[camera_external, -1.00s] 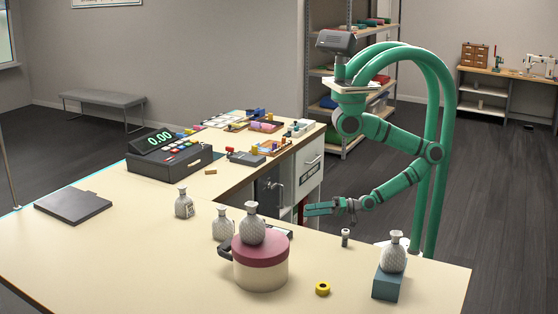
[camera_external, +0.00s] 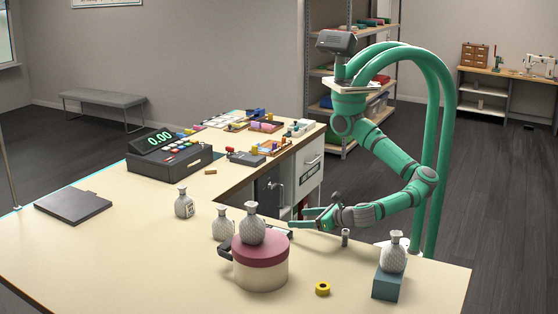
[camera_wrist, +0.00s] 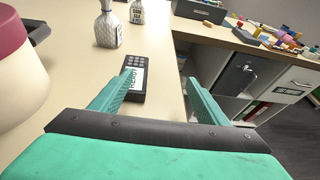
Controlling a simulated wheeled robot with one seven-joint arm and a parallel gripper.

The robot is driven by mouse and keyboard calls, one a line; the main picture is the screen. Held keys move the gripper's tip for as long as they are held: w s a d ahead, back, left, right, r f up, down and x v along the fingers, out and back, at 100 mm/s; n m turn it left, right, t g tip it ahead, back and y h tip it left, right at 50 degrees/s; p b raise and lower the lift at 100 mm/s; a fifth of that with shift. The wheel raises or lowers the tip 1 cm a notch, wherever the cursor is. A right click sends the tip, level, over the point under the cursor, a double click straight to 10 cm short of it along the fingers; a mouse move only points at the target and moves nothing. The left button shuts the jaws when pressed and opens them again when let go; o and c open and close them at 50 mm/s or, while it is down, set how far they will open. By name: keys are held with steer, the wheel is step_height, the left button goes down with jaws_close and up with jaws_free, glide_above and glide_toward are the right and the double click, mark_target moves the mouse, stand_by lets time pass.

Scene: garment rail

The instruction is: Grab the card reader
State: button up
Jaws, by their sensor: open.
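The card reader (camera_wrist: 136,72), a dark slab with a keypad and a pale screen, lies flat on the cream counter near its edge in the wrist view. In the external view only a small dark part of it (camera_external: 289,233) shows, behind the round box and beside my gripper. My gripper (camera_external: 297,218) is open and empty, reaching left over the counter edge. In the wrist view, my gripper (camera_wrist: 155,82) has its left finger overlapping the reader's near left side. The right finger is clear of it, over the counter's edge. Whether a finger touches the reader I cannot tell.
A cream round box with a maroon lid (camera_external: 262,250) carries a patterned bottle (camera_external: 252,224). More bottles (camera_external: 223,224) stand close by. A small cylinder (camera_external: 345,237) stands under my forearm. A cash register (camera_external: 168,155) is farther back. Drawers (camera_wrist: 245,78) lie below the counter.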

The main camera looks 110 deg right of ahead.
steer(key=shift+y, duration=0.6)
steer(key=w+a, duration=0.2)
steer(key=a, duration=0.1)
steer(key=shift+w+a+f, duration=0.15)
steer(key=shift+w+f, duration=0.05)
steer(key=shift+f, duration=0.2)
steer(key=shift+w+f+n, duration=0.1)
steer(key=shift+w+n, duration=0.15)
steer(key=shift+n, duration=0.05)
steer(key=x, duration=1)
steer(key=shift+w+f, duration=0.2)
steer(key=shift+f, duration=0.05)
steer(key=shift+a, duration=0.1)
steer(key=c, duration=1.3)
steer(key=shift+r, duration=0.1)
